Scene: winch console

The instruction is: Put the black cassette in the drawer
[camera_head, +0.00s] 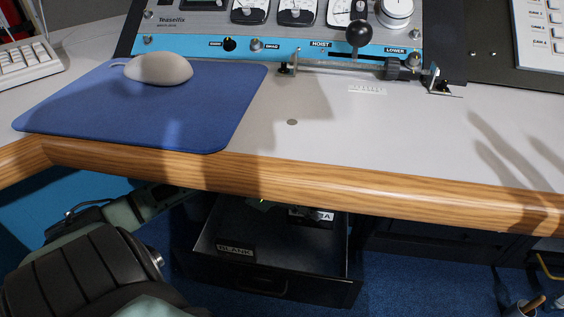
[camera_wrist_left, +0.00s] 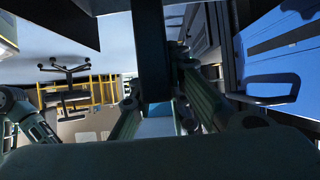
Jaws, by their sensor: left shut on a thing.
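The drawer (camera_head: 265,284) is black, pulled out under the desk, with a "BLANK" label on its front. The black cassette (camera_head: 310,222), with a white label, shows over the drawer's back part, partly hidden under the desk edge. I cannot tell whether it touches the drawer floor. My left arm reaches in from the left below the desk. In the left wrist view my left gripper (camera_wrist_left: 160,97) is shut on a dark upright slab, which fits the cassette seen edge-on. In the head view its fingers are mostly hidden by shade and the desk edge. My right gripper is not in view.
The desk's wooden edge (camera_head: 300,186) overhangs the back of the drawer. Above stand the winch panel (camera_head: 220,45), a blue mouse pad (camera_head: 190,120) with a mouse (camera_head: 158,68), and a keyboard (camera_head: 25,65).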

